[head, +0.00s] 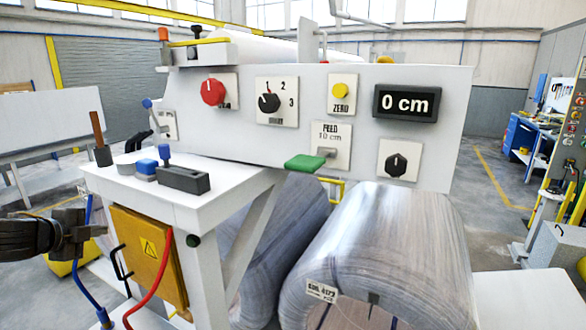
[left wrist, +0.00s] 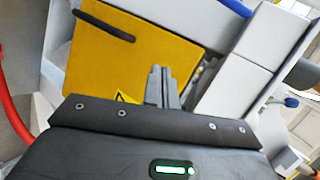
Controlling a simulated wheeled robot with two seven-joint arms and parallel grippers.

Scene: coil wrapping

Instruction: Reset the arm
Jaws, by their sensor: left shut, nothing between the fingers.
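My left gripper (head: 80,236) is at the lower left of the head view, to the left of the yellow electrical box under the machine's side shelf. Its fingers also show in the left wrist view (left wrist: 161,80), together and empty, with the yellow box (left wrist: 110,50) beyond them. It appears apart from the box and the shelf. My right gripper is in neither view.
The white control panel (head: 225,130) has a red knob (head: 213,92), dials, a yellow button (head: 340,90) and a display (head: 406,103) reading 0 cm. A shelf (head: 130,181) carries small tools. A wrapped coil (head: 385,250) stands below. A red hose (head: 152,285) hangs near my left gripper.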

